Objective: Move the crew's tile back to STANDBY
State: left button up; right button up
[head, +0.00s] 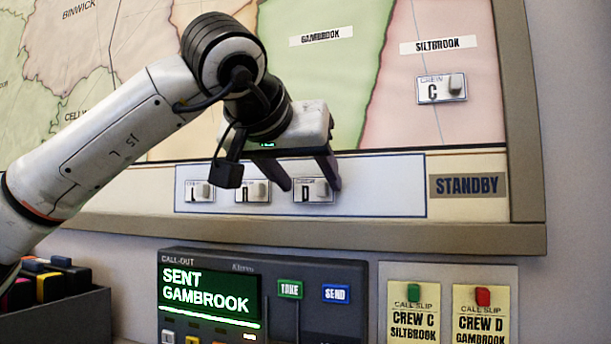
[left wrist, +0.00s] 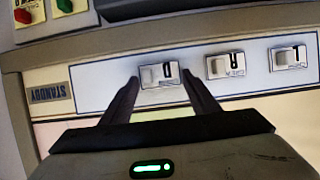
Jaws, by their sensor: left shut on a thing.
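The tile marked D (head: 318,196) sits in the white-backed strip (head: 385,192) beside the STANDBY label (head: 467,186) at the bottom of the map board. My left gripper (head: 309,187) is shut on this tile, with one finger at each side. The left wrist view shows the tile (left wrist: 160,74) upside down between the fingertips (left wrist: 162,80). The crew C tile (head: 441,89) is on the pink SILTBROOK area, upper right. My right gripper is not in view.
Tiles marked A (head: 252,191) and apparently L (head: 199,191) sit left of D. Below are a call-out unit (head: 318,272) reading SENT GAMBROOK, a green-pinned crew C slip (head: 413,322) and red-pinned crew D slip (head: 478,324). The strip right of D is clear.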

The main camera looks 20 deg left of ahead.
pick_arm(q)
jog(key=shift+w, duration=0.2)
jog(key=o, duration=1.3)
